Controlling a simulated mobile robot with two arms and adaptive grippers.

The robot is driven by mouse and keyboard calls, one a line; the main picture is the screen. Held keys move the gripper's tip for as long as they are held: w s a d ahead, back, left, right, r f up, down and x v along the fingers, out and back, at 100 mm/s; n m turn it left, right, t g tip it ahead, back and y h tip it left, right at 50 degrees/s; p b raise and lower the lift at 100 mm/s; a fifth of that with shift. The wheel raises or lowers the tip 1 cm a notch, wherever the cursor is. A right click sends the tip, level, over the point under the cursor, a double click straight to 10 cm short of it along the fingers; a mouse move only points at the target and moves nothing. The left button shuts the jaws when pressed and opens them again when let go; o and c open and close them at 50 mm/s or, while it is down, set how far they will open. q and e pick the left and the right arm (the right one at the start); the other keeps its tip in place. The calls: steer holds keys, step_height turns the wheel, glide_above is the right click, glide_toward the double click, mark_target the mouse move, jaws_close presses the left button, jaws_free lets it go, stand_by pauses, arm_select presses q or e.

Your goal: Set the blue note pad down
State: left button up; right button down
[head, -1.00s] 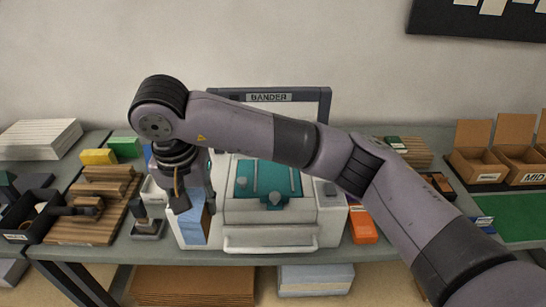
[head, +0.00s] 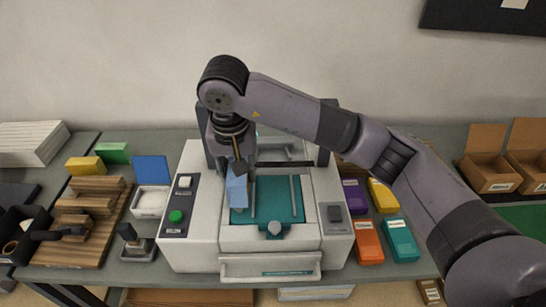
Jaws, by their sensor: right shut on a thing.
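The blue note pad (head: 236,191) hangs from my right gripper (head: 238,168) in the head view, held on edge. My right gripper is shut on it, pointing down. The pad is over the left part of the teal bed (head: 282,190) of the white bander machine (head: 200,235). I cannot tell whether its lower edge touches the bed. The gripper hides the pad's top. My left gripper is not in view.
Left of the machine are a white box with a raised blue lid (head: 151,185), a stamp (head: 134,242) and a wooden rack (head: 85,220). Orange (head: 368,241), teal (head: 400,240), purple and yellow packs lie to its right. Cardboard bins (head: 490,172) stand farther right.

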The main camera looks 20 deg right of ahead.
steer(key=d, duration=0.1)
steer(key=w+d+p, duration=0.1)
steer(key=d, duration=0.1)
steer(key=w+d, duration=0.1)
steer(key=d, duration=0.1)
steer(key=shift+r+p, duration=0.1)
steer(key=shift+p, duration=0.3)
steer(key=d, duration=0.1)
steer(key=w+d+p, duration=0.1)
steer(key=d, duration=0.1)
steer(key=shift+w+d, duration=0.2)
steer(key=shift+d+f, duration=0.15)
steer(key=shift+f, duration=0.1)
step_height(320, 180, down, 3)
steer(key=shift+p, duration=1.2)
steer(key=shift+f, duration=0.2)
steer(key=shift+f+b, duration=0.2)
steer(key=shift+b, duration=0.15)
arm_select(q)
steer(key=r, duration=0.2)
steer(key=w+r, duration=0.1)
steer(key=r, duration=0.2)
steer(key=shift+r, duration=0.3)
arm_select(e)
steer(key=c, duration=1.1)
jaws_free()
steer(key=shift+r, duration=0.1)
